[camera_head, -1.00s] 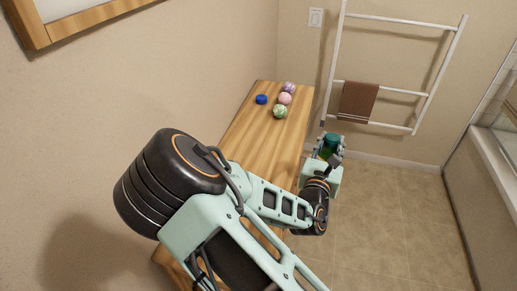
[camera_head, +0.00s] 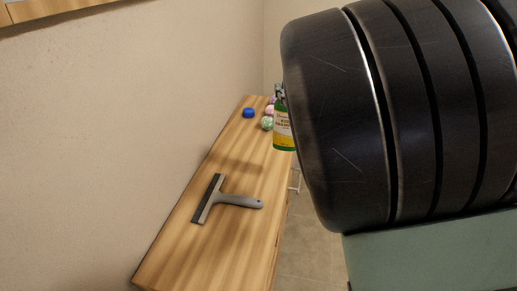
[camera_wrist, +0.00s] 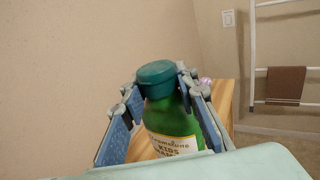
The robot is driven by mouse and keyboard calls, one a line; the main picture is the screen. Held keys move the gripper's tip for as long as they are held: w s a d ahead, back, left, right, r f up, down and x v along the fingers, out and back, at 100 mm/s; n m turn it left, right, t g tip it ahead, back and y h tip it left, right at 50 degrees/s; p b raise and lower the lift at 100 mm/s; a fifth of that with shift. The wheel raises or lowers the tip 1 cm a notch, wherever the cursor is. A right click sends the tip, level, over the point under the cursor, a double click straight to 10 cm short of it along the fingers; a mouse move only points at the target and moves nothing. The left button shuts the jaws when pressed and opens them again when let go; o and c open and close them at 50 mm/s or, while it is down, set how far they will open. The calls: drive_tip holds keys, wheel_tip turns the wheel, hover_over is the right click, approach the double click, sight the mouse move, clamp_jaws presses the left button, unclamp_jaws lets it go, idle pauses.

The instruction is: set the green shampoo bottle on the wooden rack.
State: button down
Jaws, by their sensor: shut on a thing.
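The green shampoo bottle (camera_head: 284,132) has a dark green cap and a white and yellow label. It stands upright in the head view, in front of the wooden rack's right edge; whether it is over the wood I cannot tell. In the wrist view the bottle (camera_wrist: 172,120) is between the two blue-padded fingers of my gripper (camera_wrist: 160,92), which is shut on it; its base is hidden. The wooden rack (camera_head: 190,262) is a long, low top along the left wall.
A grey squeegee (camera_head: 236,201) lies on the near half of the rack. A blue puck-like thing (camera_head: 248,113) and several patterned balls (camera_head: 267,124) sit at its far end. The wood between them is clear. A white ladder rail with a brown towel (camera_wrist: 286,84) stands beyond.

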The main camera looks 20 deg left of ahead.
drive_tip(key=shift+r, duration=0.3)
drive_tip(key=w+a+f, duration=0.9)
drive_tip(key=a+f, duration=0.1)
drive_tip(key=f, duration=0.2)
drive_tip(key=shift+w+f, duration=0.2)
drive_tip(key=shift+f, duration=0.2)
drive_tip(key=shift+a+f, duration=0.1)
drive_tip(key=shift+f, duration=0.15)
drive_tip(key=c, duration=1.5)
unclamp_jaws()
drive_tip(key=shift+r, duration=0.15)
